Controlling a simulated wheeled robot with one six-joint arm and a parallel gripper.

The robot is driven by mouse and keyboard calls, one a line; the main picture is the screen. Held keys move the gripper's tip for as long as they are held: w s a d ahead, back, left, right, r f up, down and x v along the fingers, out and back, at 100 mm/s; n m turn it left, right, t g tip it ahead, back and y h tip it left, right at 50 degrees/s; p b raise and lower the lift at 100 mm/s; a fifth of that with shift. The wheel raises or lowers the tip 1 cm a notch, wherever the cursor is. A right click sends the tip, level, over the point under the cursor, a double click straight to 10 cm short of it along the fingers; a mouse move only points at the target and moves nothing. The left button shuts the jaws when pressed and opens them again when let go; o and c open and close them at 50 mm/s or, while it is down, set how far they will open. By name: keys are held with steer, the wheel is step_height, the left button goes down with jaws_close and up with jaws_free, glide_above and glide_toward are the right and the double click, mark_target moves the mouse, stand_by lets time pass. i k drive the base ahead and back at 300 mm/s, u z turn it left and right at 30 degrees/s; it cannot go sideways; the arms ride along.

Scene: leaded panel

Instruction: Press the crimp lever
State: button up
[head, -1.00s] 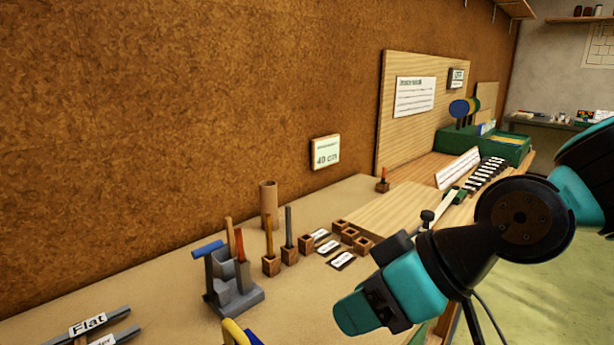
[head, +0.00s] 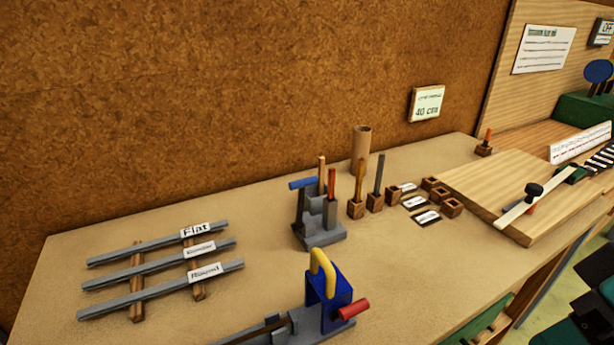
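Two devices with handles stand on the bench in the head view, and no label says which is the crimp lever. A grey stepped block has a blue bar handle (head: 303,183) at its top left. Nearer, a blue upright block (head: 329,299) carries a yellow looped handle (head: 323,272) on top and a red grip (head: 354,308) at its right. It sits on a grey rail that runs off the bottom edge. My gripper is not in view. Only dark parts of my arm show at the lower right, apart from both devices.
Labelled grey bars (head: 163,266) lie on wooden strips at the left. Wooden holders with upright tools, small boxes (head: 451,208) and a cardboard tube (head: 361,150) stand behind the devices. A wooden board (head: 505,190) lies at the right. The bench between bars and devices is clear.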

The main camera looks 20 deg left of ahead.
mark_target(301, 184)
steer(key=z, duration=0.05)
steer(key=k, duration=0.5)
steer(key=u, duration=0.7)
steer(key=i, duration=0.85)
steer(key=u, duration=0.25)
